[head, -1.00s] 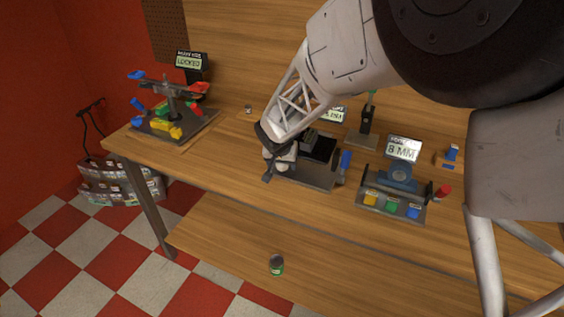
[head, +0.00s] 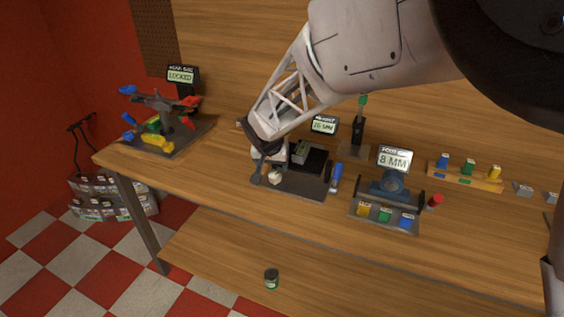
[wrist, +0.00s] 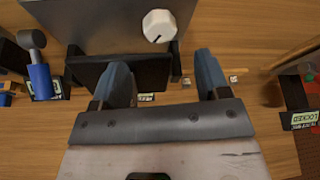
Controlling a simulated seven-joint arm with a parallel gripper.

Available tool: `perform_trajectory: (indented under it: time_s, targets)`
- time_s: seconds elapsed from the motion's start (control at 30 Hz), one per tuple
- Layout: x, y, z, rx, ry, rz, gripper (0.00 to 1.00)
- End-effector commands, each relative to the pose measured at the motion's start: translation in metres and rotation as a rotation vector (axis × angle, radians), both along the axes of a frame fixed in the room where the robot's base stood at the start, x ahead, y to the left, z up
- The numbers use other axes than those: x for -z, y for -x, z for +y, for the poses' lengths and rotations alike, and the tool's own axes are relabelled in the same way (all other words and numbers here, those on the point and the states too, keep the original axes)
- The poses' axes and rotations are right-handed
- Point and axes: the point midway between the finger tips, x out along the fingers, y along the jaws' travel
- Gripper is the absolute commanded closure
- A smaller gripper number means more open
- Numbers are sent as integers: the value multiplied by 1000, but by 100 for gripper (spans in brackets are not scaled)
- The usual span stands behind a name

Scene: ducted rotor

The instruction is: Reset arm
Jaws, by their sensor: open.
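My gripper shows in the wrist view (wrist: 165,85) with its two fingers apart and nothing between them. In the head view the end of my arm is over the left part of a dark device (head: 290,187) at the middle of the bench; the fingers are partly hidden there. The device carries a white knob, which shows in the wrist view (wrist: 159,25), and a blue-handled lever (head: 335,178) on its right. I cannot tell whether the fingers touch the device.
The rotor stand (head: 165,130) with coloured parts is at the bench's left end. Right of the device are an 8 MM display unit (head: 394,160) and a wooden rack (head: 465,180) with coloured pieces. A small jar (head: 271,279) stands on the lower shelf.

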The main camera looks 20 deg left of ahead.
Motion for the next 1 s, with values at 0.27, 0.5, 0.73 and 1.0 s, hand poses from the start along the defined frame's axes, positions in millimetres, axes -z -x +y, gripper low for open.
perform_trajectory:
  time_s: [0.27, 0.5, 0.73, 1.0]
  targets:
    - [-6, 2, -1, 0, 0, 0, 31]
    - [-5, 2, -1, 0, 0, 0, 31]
    - [-10, 1, -9, 6, 2, 1, 31]
    - [-40, 0, -71, 40, 15, 10, 31]
